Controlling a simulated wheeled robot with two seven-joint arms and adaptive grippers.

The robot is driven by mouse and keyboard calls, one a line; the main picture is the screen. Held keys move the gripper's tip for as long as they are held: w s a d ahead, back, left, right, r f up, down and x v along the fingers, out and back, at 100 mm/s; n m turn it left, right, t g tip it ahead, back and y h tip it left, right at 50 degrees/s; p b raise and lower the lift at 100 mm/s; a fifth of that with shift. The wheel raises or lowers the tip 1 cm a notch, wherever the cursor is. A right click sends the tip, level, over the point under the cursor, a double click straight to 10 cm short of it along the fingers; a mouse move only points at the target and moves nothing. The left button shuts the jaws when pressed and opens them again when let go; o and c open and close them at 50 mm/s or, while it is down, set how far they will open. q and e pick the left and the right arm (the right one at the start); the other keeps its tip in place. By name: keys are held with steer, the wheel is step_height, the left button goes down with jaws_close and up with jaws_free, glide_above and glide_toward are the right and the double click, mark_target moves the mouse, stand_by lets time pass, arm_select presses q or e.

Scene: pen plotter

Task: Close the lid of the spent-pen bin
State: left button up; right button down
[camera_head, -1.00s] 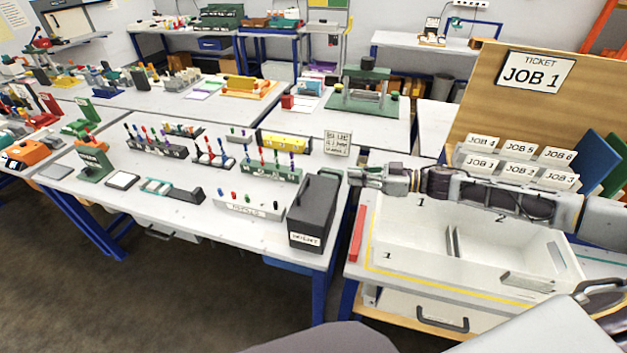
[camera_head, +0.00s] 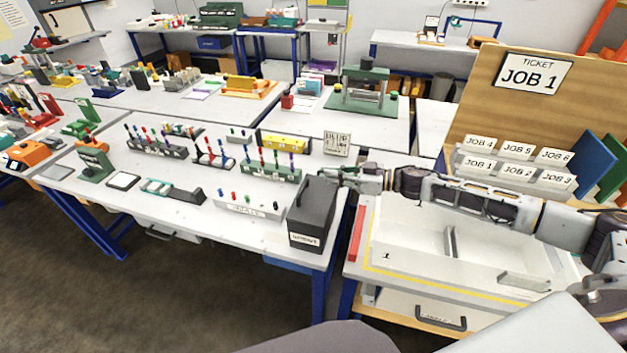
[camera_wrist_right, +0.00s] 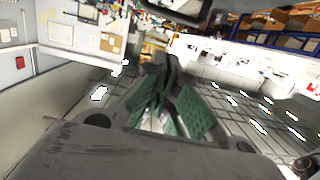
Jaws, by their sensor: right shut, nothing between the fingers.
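The spent-pen bin (camera_head: 312,225) is a dark grey box with a white label on its front. It stands at the front right corner of the white worktable. Its dark top looks flat and covered, though at this size I cannot be sure the lid is fully down. My right gripper (camera_head: 341,180) is shut and empty, at the bin's upper back right edge. I cannot tell whether it touches the bin. In the right wrist view the shut fingers (camera_wrist_right: 165,75) show green pads with nothing between them. My left gripper is not in view.
A refill block (camera_head: 248,206) with several small pegs stands left of the bin. Behind it are a green pen rack (camera_head: 270,174), a yellow block (camera_head: 286,143) and a small sign (camera_head: 337,143). To the right is a white tray (camera_head: 410,262) under my right arm.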

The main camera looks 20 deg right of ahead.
mark_target(313, 197)
steer(key=shift+w+a+f+p, duration=0.15)
steer(key=shift+w+a+f, duration=0.45)
steer(key=shift+a, duration=0.25)
steer(key=shift+w+a+f+p, duration=0.15)
steer(key=shift+w+a+f, duration=0.45)
steer(key=shift+a, duration=0.3)
steer(key=shift+w+a+f+p, duration=0.15)
steer(key=shift+w+a+f, duration=0.3)
steer(key=shift+a+f, duration=0.3)
steer(key=shift+a, duration=0.2)
